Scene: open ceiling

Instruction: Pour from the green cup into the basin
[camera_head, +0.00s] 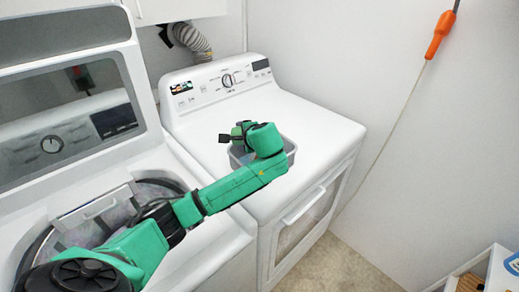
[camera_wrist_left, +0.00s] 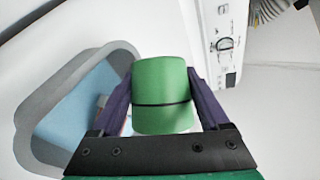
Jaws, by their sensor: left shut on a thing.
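The green cup (camera_wrist_left: 162,92) is held between the two dark fingers of my left gripper (camera_wrist_left: 160,103) in the left wrist view. The gripper is shut on the cup's sides. The cup's opening and contents are hidden. The grey basin (camera_wrist_left: 40,128) has a light blue inside and lies to the left of the cup in that view. In the head view the basin (camera_head: 291,153) sits on the dryer top, partly hidden by my left arm. My left gripper (camera_head: 230,137) is over the basin's back left side there. The cup is hard to tell from the green wrist there. My right gripper is out of view.
The white dryer (camera_head: 320,135) has free top surface around the basin and a control panel (camera_head: 222,82) at its back. An open washer (camera_head: 215,255) stands at the left under my arm. An orange-handled pole (camera_head: 440,35) leans by the right wall.

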